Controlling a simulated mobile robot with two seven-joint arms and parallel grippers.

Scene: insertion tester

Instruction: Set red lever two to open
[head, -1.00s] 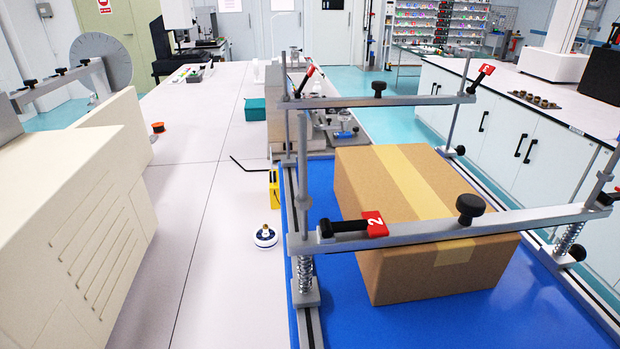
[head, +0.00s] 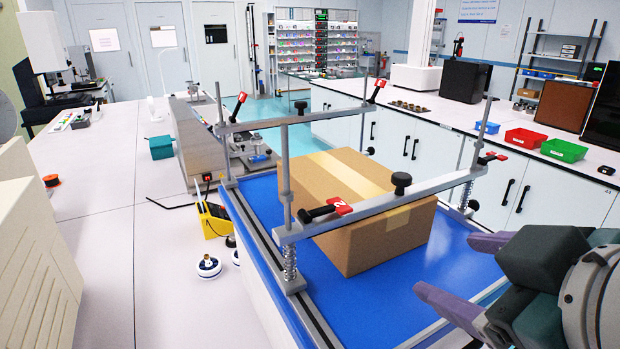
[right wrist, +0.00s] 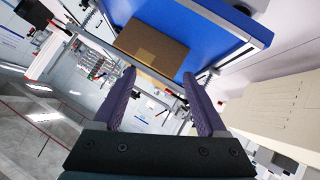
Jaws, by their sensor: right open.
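Red lever two is a black handle with a red tab marked 2 (head: 339,206). It lies low along the near grey crossbar (head: 375,208), at its left end, in the head view. My right gripper (head: 443,264) is at the lower right of the head view, to the right of the lever and clearly apart from it. Its purple fingers are spread with nothing between them. In the right wrist view the open fingers (right wrist: 158,73) point toward the cardboard box and the frame. I cannot make out lever two there. My left gripper is not in view.
A cardboard box (head: 348,247) sits on the blue bed (head: 375,290) under the crossbars. Other red levers stand at the far bar's left end (head: 240,99), its right end (head: 377,90) and the near bar's right end (head: 494,158). Vertical posts and black knobs surround them.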

